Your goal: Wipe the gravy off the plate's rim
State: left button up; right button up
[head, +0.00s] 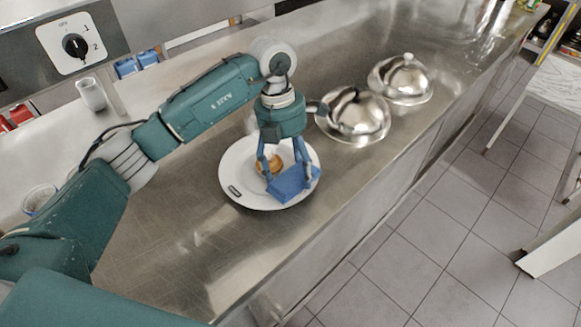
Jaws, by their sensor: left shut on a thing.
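A round white plate (238,165) lies on the steel counter. A small dark oblong mark (234,190) is on its left rim; I cannot tell whether it is gravy or a print. A brown piece of food (269,164) sits near the plate's middle, partly hidden by my gripper. My left gripper (287,176) points down over the plate, shut on a blue cloth (293,186). The cloth is at the plate's right front side, over the rim area; I cannot tell whether it touches the plate. My right gripper is not in view.
Two shiny steel domes, a near one (354,116) and a far one (401,80), stand to the right behind the plate. A light cup (91,94) stands at the back left, and another small container (39,199) at the left. The counter (180,240) in front is clear.

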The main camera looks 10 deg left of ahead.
aim_at(302, 179)
pick_arm(q)
jog(key=shift+f, duration=0.3)
jog(key=shift+d+f+b, duration=0.1)
jog(key=shift+f+b, duration=0.3)
jog(key=shift+b, duration=0.1)
jog(key=shift+s+r, duration=0.1)
jog(key=shift+s+d+r, duration=0.15)
jog(key=shift+s+d, duration=0.1)
jog(key=shift+d, duration=0.25)
jog(key=shift+s+d+r+p, duration=0.2)
jog(key=shift+s+d, duration=0.1)
jog(key=shift+d, duration=0.15)
jog(key=shift+s+d+r+p, duration=0.15)
jog(key=shift+s+d, duration=0.1)
jog(key=shift+d, duration=0.15)
jog(key=shift+s+d+f, duration=0.1)
jog(key=shift+d, duration=0.05)
jog(key=shift+f, duration=0.15)
jog(key=shift+w+a+f+b, duration=0.2)
jog(key=shift+w+a+b, duration=0.25)
jog(key=shift+a+b, duration=0.25)
jog(key=shift+w+a+f+b, duration=0.2)
jog(key=shift+w+a+b, duration=0.25)
jog(key=shift+a, duration=0.35)
